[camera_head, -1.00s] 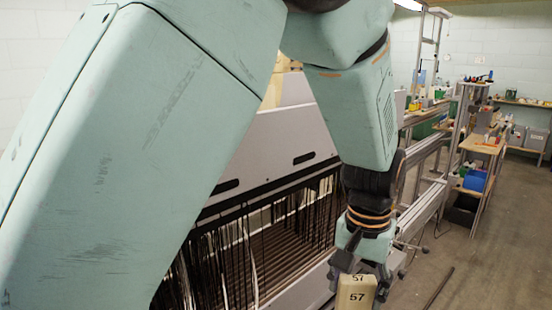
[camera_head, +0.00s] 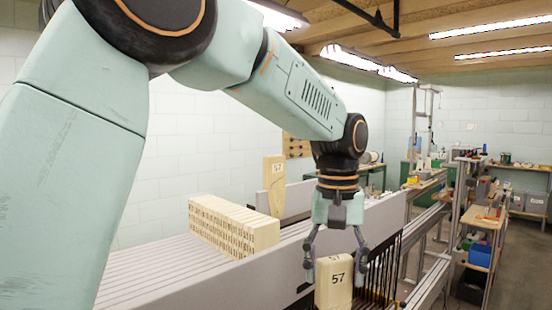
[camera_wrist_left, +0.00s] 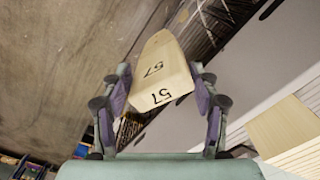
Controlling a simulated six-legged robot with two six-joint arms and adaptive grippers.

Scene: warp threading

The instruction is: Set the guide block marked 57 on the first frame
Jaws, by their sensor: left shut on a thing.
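My left gripper (camera_head: 335,268) is shut on a pale wooden guide block (camera_head: 334,285) marked 57 in black. The left wrist view shows the block (camera_wrist_left: 161,72) between both fingers (camera_wrist_left: 162,98), with 57 on two faces. A second wooden piece marked 57 (camera_head: 273,187) stands upright behind the grey wall. I cannot tell which part is the first frame. My right gripper is not in view.
A row of pale wooden blocks (camera_head: 232,226) sits on the ribbed grey bed (camera_head: 165,268) to the left. Dark hanging threads (camera_head: 383,270) are right of the held block. A shelf trolley with a blue bin (camera_head: 480,254) stands at the right beside open floor.

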